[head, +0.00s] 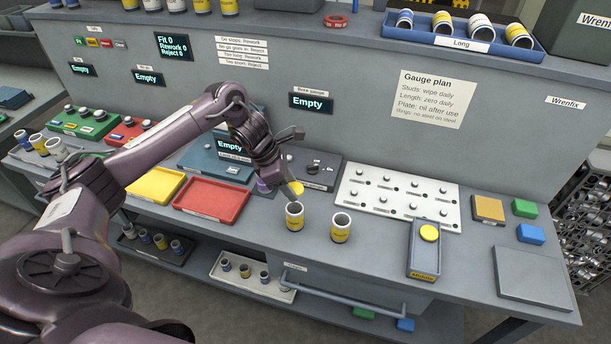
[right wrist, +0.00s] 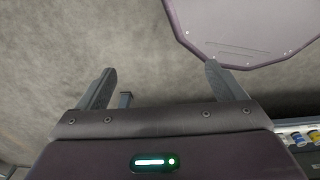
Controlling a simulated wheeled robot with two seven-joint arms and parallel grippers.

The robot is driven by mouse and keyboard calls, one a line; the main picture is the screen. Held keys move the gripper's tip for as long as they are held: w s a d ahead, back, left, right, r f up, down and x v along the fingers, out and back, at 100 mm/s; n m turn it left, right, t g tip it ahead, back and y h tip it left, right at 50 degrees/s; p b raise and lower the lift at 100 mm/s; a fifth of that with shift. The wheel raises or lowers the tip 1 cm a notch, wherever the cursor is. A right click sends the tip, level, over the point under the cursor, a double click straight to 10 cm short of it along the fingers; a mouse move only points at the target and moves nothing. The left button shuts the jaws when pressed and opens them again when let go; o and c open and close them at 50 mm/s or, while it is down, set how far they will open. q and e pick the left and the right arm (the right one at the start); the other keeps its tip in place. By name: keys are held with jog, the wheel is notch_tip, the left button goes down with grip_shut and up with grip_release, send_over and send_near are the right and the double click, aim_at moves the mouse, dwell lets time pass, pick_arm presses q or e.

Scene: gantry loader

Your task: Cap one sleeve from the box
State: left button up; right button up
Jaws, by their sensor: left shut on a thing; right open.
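Two open-topped sleeves with yellow bands stand upright on the bench, a left one (head: 295,217) and a right one (head: 340,229). My left gripper (head: 293,189) is just above and behind the left sleeve. It is shut on a small yellow piece (head: 297,187), which looks like a cap and is partly hidden by the finger. I cannot tell whether this piece touches the sleeve. A grey holder (head: 424,258) with a yellow disc (head: 429,233) on top lies to the right. My right gripper (right wrist: 160,88) is open and empty in the right wrist view, over bare floor.
A white pegged plate (head: 398,198) lies behind the sleeves. A red tray (head: 211,202) and a yellow tray (head: 155,185) lie left. A blue box labelled Long (head: 462,44) holds several sleeves on the upper shelf. A grey pad (head: 533,273) lies at the right end.

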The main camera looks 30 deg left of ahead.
pick_arm(q)
jog(key=shift+s+a+f, duration=0.1)
jog(key=shift+a+f, duration=0.1)
jog(key=shift+a, duration=0.05)
jog(key=shift+d, duration=0.1)
jog(key=shift+w+d+f, duration=0.25)
jog(key=shift+f, duration=0.1)
jog(key=shift+s+a+f+b, duration=0.1)
jog(key=shift+a+f+b, duration=0.05)
jog(key=shift+f+b, duration=0.7)
notch_tip(320, 180, down, 4)
jog(key=b, duration=0.2)
jog(key=shift+b, duration=0.35)
pick_arm(e)
jog(key=f, duration=0.4)
jog(key=shift+s+a+f, duration=0.2)
jog(key=shift+a+f, duration=0.05)
jog(key=shift+a, duration=0.05)
pick_arm(q)
jog(key=shift+s+f, duration=0.1)
